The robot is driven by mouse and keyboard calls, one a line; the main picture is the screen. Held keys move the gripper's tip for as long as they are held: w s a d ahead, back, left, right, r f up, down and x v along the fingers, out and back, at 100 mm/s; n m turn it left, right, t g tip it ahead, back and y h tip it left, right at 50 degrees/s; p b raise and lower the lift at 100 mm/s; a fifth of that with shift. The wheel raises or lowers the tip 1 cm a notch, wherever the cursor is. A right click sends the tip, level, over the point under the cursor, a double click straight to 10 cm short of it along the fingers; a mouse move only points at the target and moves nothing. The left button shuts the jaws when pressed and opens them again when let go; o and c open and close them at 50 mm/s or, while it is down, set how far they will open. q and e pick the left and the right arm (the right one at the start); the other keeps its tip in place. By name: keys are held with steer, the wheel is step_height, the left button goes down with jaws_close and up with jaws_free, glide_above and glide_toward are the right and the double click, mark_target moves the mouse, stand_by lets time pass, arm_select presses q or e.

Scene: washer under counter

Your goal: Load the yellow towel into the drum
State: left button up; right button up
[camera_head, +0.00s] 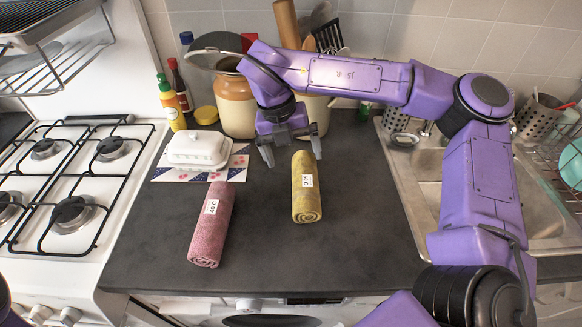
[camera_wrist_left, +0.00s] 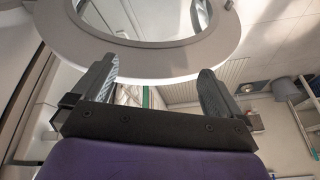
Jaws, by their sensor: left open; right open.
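The yellow towel (camera_head: 305,196) is rolled up and lies on the dark counter, with a white label on its side. My right gripper (camera_head: 291,151) is open and empty at the towel's far end, its fingers pointing down; I cannot tell if they touch the towel. My left gripper (camera_wrist_left: 159,66) is open in the left wrist view, its fingertips near the grey rim of the round washer door (camera_wrist_left: 218,52). Contact with the rim is unclear. Under the counter, the washer front (camera_head: 271,321) shows only its top edge in the head view; the drum is hidden.
A pink rolled towel (camera_head: 212,226) lies left of the yellow one. A white butter dish (camera_head: 198,149), a brown crock (camera_head: 235,107) and bottles stand behind. A gas hob (camera_head: 75,190) is left, a sink (camera_head: 405,180) right. The counter's front middle is clear.

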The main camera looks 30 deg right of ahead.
mark_target(303, 176)
steer(key=s+f, duration=0.2)
steer(key=shift+d+f, duration=0.35)
steer(key=shift+f, duration=0.05)
steer(key=shift+s+d+f+p, duration=0.15)
steer(key=shift+s+f+p, duration=0.15)
steer(key=shift+s, duration=0.2)
steer(key=shift+s+d+f+p, duration=0.1)
steer(key=shift+s+f+p, duration=0.1)
steer(key=shift+s+p, duration=0.25)
steer(key=f, duration=0.1)
steer(key=w+f, duration=0.1)
steer(key=f, duration=0.1)
steer(key=w+d+f, duration=0.1)
steer(key=f, duration=0.1)
steer(key=shift+f+p, duration=0.15)
steer(key=shift+p, duration=0.25)
steer(key=shift+s+r, duration=0.25)
steer(key=shift+s, duration=0.2)
steer(key=shift+c, duration=0.7)
arm_select(q)
steer(key=s+r, duration=0.2)
steer(key=shift+r, duration=0.35)
arm_select(e)
steer(key=shift+w, duration=0.15)
steer(key=c, duration=1.1)
arm_select(q)
steer(key=shift+f, duration=0.1)
